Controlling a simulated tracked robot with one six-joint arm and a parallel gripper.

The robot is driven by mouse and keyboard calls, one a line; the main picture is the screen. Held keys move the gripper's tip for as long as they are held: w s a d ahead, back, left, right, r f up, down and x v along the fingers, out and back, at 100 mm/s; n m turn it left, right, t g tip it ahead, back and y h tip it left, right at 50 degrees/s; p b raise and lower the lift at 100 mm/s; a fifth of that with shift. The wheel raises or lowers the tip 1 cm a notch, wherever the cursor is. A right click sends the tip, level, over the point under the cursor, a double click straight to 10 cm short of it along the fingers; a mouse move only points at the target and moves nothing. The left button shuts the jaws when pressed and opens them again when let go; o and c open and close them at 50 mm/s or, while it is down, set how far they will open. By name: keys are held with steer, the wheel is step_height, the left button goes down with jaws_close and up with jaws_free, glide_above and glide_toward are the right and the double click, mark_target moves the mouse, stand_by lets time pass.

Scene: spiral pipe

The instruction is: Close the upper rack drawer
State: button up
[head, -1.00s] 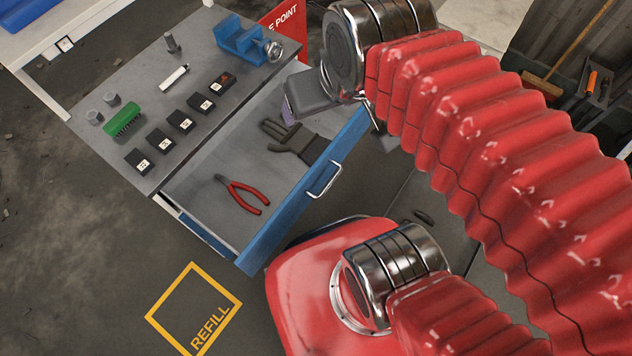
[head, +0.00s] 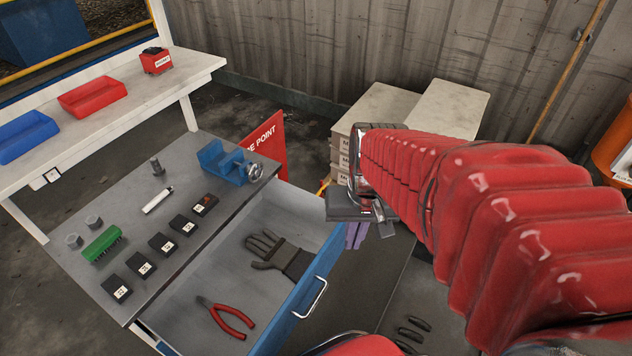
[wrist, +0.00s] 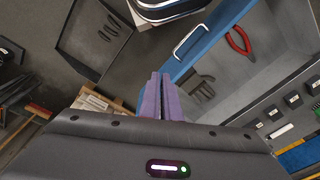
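The upper rack drawer (head: 225,283) is open, pulled out from under the grey worktop. Its blue front (head: 290,312) carries a metal handle (head: 310,298). A dark glove (head: 280,258) and red-handled pliers (head: 230,320) lie inside. The drawer front also shows in the wrist view (wrist: 207,40), with the handle (wrist: 190,38) above the fingertips. My gripper (head: 356,236) is outside the drawer, beyond its far right end in the head view. Its purple fingers (wrist: 160,92) are together and empty in the wrist view. They look apart from the drawer front and the handle.
The worktop (head: 150,215) holds a blue vise (head: 226,162), a green brush (head: 103,243) and several numbered black blocks. A red sign (head: 264,145) stands behind the rack. Stacked boxes (head: 378,108) stand behind my gripper. Floor in front of the drawer is visible.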

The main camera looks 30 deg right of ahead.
steer(key=s+d+f+m+y, duration=0.1)
steer(key=d+f+m+y, duration=0.1)
steer(key=f, duration=0.2)
steer(key=s+d+f+m+g+y, duration=0.1)
steer(key=d+f+m, duration=0.1)
steer(key=f, duration=0.2)
steer(key=s+d+f+m+g+y, duration=0.1)
steer(key=d+f+m+y, duration=0.1)
steer(key=f+m, duration=0.1)
steer(key=shift+s+d+f+y, duration=0.25)
steer(key=shift+d+f+y, duration=0.05)
steer(key=shift+f, duration=0.25)
jaws_close()
steer(key=s+d+f+m+t+y, duration=0.25)
steer(key=f+m+t+y, duration=0.35)
steer(key=f+m, duration=0.4)
steer(key=w+d+f+m+t+h, duration=0.2)
steer(key=w+d+m+t, duration=0.4)
steer(key=d+t, duration=0.3)
steer(key=shift+w+d+f+m+t, duration=0.25)
steer(key=shift+f+m+t, duration=0.25)
steer(key=shift+f+m, duration=0.25)
steer(key=shift+w+a, duration=0.15)
steer(key=x, duration=1.3)
steer(key=shift+w+a, duration=0.2)
steer(key=shift+w, duration=0.1)
steer(key=shift+w, duration=0.1)
